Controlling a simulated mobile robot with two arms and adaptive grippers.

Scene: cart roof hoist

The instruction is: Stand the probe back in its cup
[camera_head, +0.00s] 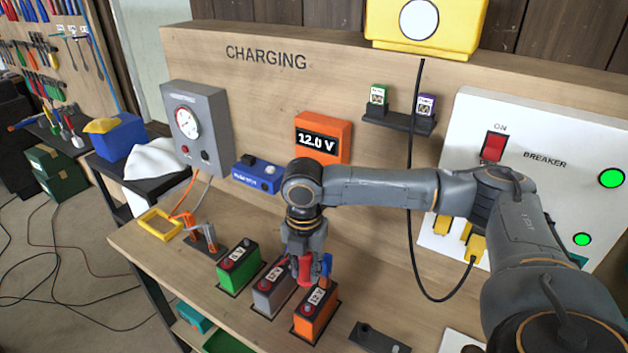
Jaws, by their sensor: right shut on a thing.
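My right gripper (305,258) points down over the bench, shut on a slim red piece that looks like the probe (305,271). The probe is over the orange battery (316,314), at its top near a terminal; I cannot tell whether it touches. A dark low base with a small round cup-like part (378,338) lies on the bench to the right of the orange battery; it looks like the probe's cup. An orange meter (323,138) on the back board reads 12.0 V. My left gripper is not in view.
A grey battery (273,288) and a green battery (238,266) stand left of the orange one. A dark stand with orange-handled clamps (203,240) and a yellow frame (160,225) are further left. A black cable (415,270) hangs at the right before the breaker panel (540,150).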

